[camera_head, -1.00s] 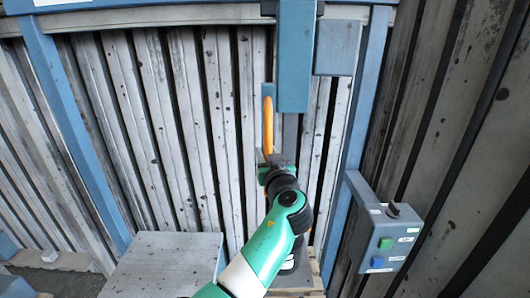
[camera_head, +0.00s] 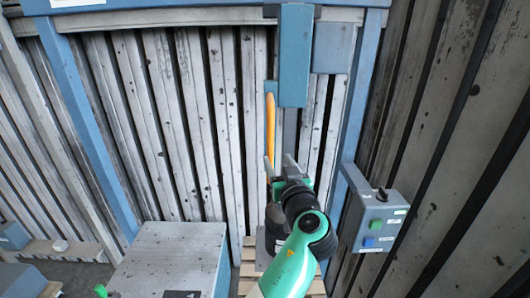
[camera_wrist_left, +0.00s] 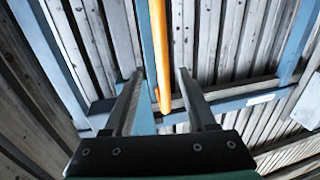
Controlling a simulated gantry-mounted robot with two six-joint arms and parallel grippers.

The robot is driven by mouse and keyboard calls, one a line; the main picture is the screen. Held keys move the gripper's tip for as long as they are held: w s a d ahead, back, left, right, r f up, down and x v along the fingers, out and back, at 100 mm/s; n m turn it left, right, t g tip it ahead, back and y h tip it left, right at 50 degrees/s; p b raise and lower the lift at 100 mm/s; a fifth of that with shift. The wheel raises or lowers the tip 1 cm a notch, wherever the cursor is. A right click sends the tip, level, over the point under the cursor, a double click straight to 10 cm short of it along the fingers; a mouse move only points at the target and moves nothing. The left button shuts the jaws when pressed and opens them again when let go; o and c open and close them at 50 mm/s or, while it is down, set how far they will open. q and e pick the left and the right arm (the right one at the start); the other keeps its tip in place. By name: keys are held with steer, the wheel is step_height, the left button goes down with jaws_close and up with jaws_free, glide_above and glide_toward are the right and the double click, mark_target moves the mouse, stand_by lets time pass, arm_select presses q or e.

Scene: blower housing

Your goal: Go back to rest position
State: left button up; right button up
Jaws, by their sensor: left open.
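My left gripper (camera_head: 280,165) is in the middle of the head view, at the end of the green and black arm. Its two fingers are apart and point up toward the wall. In the left wrist view the left gripper (camera_wrist_left: 158,75) shows both fingers spread with nothing held between them. An orange handle (camera_head: 270,125) hangs upright on the blue bar just beyond the fingers. The handle also shows in the left wrist view (camera_wrist_left: 158,50), ahead of the gap between the fingers. My right gripper is not in view.
A grey box (camera_head: 170,255) stands at the lower left. A blue control box (camera_head: 380,220) with green and blue buttons is at the right. A wooden pallet (camera_head: 248,270) lies under the arm. Slatted metal walls close off the back and right.

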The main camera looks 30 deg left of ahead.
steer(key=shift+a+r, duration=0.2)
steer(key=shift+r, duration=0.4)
